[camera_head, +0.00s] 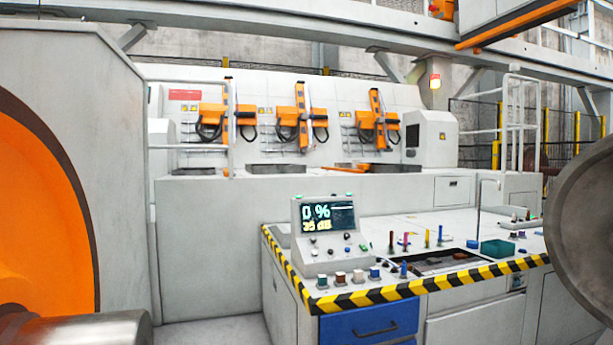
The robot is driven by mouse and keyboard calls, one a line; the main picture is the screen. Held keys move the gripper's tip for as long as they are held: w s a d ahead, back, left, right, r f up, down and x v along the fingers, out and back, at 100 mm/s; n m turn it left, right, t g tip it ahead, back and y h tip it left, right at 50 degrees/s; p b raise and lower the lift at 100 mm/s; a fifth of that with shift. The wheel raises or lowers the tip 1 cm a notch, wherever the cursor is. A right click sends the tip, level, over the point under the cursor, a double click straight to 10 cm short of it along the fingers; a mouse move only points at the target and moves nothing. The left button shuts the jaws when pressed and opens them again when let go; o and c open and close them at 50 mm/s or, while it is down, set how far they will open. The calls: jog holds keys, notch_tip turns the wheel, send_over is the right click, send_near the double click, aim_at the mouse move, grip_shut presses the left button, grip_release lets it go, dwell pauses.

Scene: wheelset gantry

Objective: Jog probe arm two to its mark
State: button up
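Three orange probe arms hang on the pale back panel: a left one (228,113), a middle one (299,116) and a right one (378,119). Each has a tilted or upright orange bar, a crosspiece and dark looped cables. No number is readable on them, so I cannot tell for sure which is arm two. Their marks are too small to make out. A grey control console (326,243) stands on the bench, with a lit display (328,217) reading "0 %" and a smaller yellow line below. Small knobs and buttons sit under the display. My gripper is not in view.
The bench has a black-and-yellow striped edge (430,285), coloured caps and pegs, a dark recess (440,262), a green bin (497,249) and a blue drawer (369,325). Large round wheel parts flank it, orange-faced at left (40,215) and grey at right (585,190).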

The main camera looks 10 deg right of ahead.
dwell(0.4)
grip_shut()
dwell(1.6)
